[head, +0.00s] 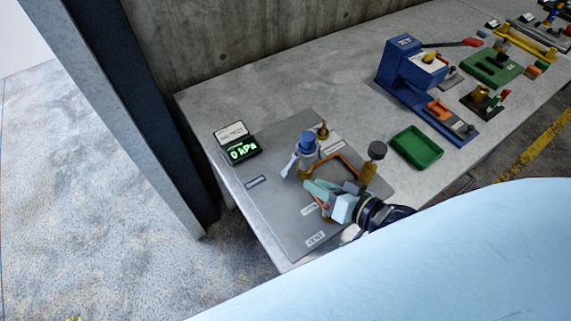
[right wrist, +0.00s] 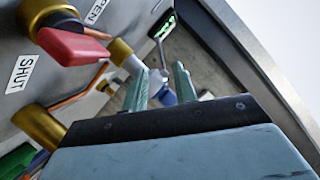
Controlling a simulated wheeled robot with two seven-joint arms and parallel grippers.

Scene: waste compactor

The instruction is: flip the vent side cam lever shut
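The grey panel (head: 275,205) carries brass fittings and a copper pipe loop (head: 347,163). In the right wrist view a red-handled lever (right wrist: 72,46) sits on a brass fitting, near the labels SHUT (right wrist: 22,73) and OPEN (right wrist: 96,11). I cannot tell for certain which lever is the vent side one. A blue-topped fitting (head: 306,141) with a pale lever (head: 290,165) stands at the panel's back. My right gripper (head: 315,192) is low over the panel's front half. In its wrist view its fingers (right wrist: 160,88) are apart with nothing held; the red handle is outside them, to the left. My left gripper is out of view.
A display (head: 243,150) reading 0 kPa stands at the panel's back left. A dark-topped brass post (head: 374,160) rises close to my right gripper. A green tray (head: 417,147) and a blue press (head: 410,68) stand to the right on the bench.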

